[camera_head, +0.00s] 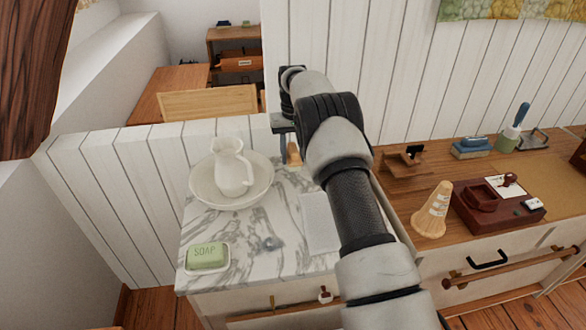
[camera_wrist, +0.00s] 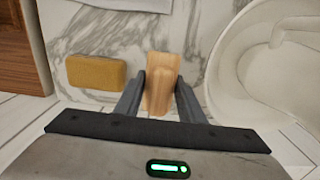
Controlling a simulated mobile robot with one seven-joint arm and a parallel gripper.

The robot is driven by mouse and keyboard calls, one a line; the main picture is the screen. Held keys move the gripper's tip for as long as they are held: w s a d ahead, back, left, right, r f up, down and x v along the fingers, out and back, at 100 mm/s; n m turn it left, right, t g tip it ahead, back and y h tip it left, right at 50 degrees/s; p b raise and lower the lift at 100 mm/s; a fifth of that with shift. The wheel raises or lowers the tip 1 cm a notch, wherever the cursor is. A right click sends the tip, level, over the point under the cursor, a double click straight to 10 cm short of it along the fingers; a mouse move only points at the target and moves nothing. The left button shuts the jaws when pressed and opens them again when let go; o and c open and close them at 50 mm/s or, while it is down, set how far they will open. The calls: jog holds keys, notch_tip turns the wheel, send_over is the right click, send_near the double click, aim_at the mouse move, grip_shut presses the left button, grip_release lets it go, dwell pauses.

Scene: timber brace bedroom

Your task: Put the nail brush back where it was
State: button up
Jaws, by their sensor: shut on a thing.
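The nail brush (camera_wrist: 162,92), a light wooden block, is held between the two dark fingers of my gripper (camera_wrist: 160,84) in the wrist view. Its bristles do not show. In the head view, part of the brush (camera_head: 293,154) shows under my gripper (camera_head: 287,146), near the back edge of the marble washstand top (camera_head: 277,205). My gripper is shut on it. I cannot tell whether the brush touches the marble. A yellow sponge (camera_wrist: 96,73) lies on the marble to its left in the wrist view; my arm hides it in the head view.
A white basin (camera_head: 204,194) with a jug (camera_head: 229,165) stands left of my gripper. A green soap (camera_head: 207,255) in a dish and a folded white cloth (camera_head: 320,224) lie nearer the front. A wooden desk (camera_head: 398,195) with stationery adjoins on the right.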

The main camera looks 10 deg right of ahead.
aim_at(293, 175)
jog(key=shift+f, duration=2.35)
jog(key=shift+f, duration=0.15)
jog(key=o, duration=1)
